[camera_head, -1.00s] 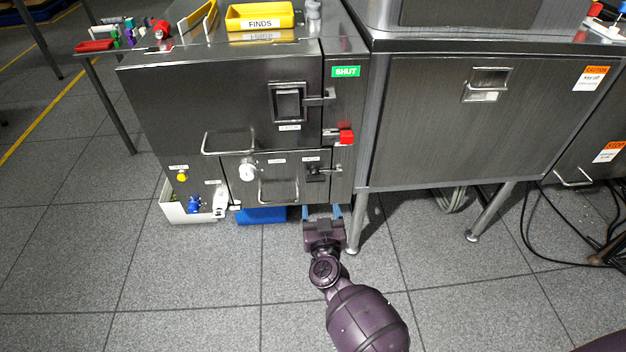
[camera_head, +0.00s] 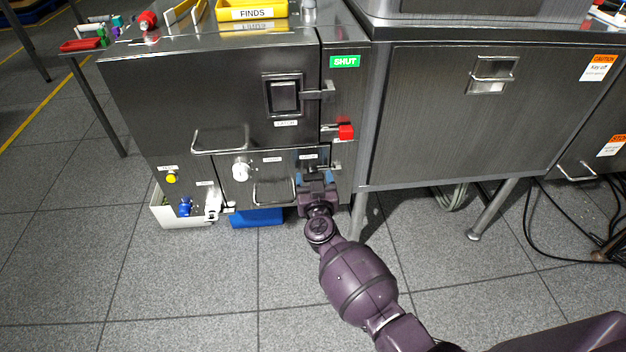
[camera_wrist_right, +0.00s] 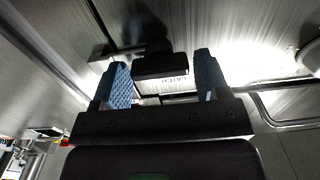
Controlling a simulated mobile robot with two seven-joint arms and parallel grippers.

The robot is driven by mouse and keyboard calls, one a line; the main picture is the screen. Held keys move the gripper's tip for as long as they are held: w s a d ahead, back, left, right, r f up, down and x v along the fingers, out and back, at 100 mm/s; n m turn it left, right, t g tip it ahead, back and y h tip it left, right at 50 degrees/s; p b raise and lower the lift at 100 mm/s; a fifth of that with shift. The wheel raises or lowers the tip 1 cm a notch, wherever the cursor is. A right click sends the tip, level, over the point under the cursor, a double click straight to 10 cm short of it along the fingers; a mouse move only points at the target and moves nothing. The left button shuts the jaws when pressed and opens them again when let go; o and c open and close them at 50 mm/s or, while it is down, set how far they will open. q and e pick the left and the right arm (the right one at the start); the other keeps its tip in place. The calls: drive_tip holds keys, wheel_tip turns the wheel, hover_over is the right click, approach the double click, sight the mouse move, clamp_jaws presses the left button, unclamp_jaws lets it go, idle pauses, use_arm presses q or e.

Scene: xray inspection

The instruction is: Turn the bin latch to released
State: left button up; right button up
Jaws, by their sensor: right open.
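The bin latch is a small dark knob on the lower right door of the steel cabinet (camera_head: 225,85). In the head view my right gripper covers most of it. In the right wrist view the dark latch block (camera_wrist_right: 160,66) sits between the two blue finger pads, with a gap on each side, and a label (camera_wrist_right: 172,84) shows beside it. My right gripper (camera_head: 314,177) is open around the latch and not closed on it; it also shows in the right wrist view (camera_wrist_right: 160,75). My left gripper is not in view.
A wire handle (camera_head: 273,192) and a white knob (camera_head: 240,170) are left of my gripper. A red lever (camera_head: 346,131) sits above it. A blue bin (camera_head: 257,218) lies below the door. A cabinet leg (camera_head: 358,215) stands close at right. Floor in front is open.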

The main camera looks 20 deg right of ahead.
drive_tip(key=shift+w, duration=0.1)
drive_tip(key=c, duration=0.6)
drive_tip(key=shift+c, duration=0.2)
drive_tip(key=shift+m, duration=0.3)
drive_tip(key=m, duration=0.3)
drive_tip(key=shift+d+r+p, duration=0.1)
drive_tip(key=shift+p, duration=0.25)
drive_tip(key=shift+d+f+m+b, duration=0.1)
drive_tip(key=shift+m+b, duration=0.05)
drive_tip(key=shift+m, duration=2.25)
drive_tip(key=shift+f+m+b, duration=0.15)
drive_tip(key=shift+m+b, duration=0.05)
drive_tip(key=shift+m, duration=2.2)
drive_tip(key=shift+d+f+m+b, duration=0.1)
drive_tip(key=shift+m+b, duration=0.05)
drive_tip(key=shift+m, duration=2.25)
drive_tip(key=shift+a, duration=0.1)
